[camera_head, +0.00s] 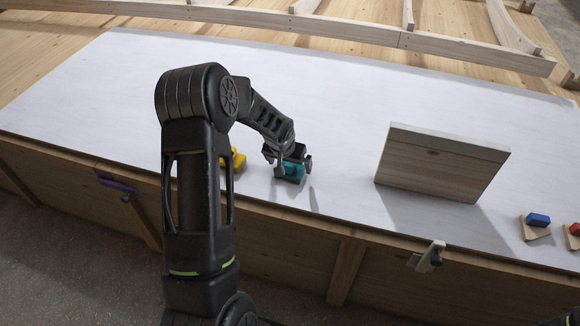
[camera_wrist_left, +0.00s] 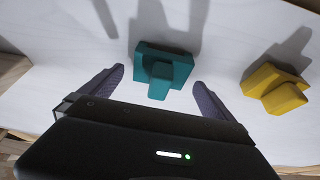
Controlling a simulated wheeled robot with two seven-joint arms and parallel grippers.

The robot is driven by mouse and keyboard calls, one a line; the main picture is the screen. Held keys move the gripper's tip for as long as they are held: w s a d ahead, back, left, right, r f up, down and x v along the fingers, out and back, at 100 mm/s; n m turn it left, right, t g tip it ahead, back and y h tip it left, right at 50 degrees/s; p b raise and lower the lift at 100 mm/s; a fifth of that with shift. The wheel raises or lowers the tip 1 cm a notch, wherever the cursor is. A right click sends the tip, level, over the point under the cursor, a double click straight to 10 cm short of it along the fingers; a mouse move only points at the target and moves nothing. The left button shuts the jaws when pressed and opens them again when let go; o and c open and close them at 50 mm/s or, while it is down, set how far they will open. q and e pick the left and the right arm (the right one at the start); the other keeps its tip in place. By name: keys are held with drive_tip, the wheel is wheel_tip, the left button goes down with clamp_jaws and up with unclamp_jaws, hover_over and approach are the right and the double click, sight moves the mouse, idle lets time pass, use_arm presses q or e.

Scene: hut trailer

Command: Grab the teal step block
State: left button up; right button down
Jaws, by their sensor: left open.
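The teal step block (camera_head: 291,173) sits on the white tabletop near its front edge, partly hidden by my left gripper (camera_head: 290,167) in the head view. In the left wrist view the teal step block (camera_wrist_left: 163,68) lies just ahead of the fingertips, roughly centred between them. My left gripper (camera_wrist_left: 158,82) is open and empty, with one finger on each side of the gap. My right gripper is not in view.
A yellow block (camera_head: 238,158) stands close to the left of the teal one; it also shows in the left wrist view (camera_wrist_left: 275,88). A wooden panel (camera_head: 440,165) stands upright to the right. Clamps (camera_head: 432,256) grip the front edge.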

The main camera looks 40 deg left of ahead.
use_arm(q)
drive_tip(key=shift+w+f, duration=0.25)
drive_tip(key=shift+f, duration=0.3)
drive_tip(key=shift+c, duration=0.3)
drive_tip(key=c, duration=1.3)
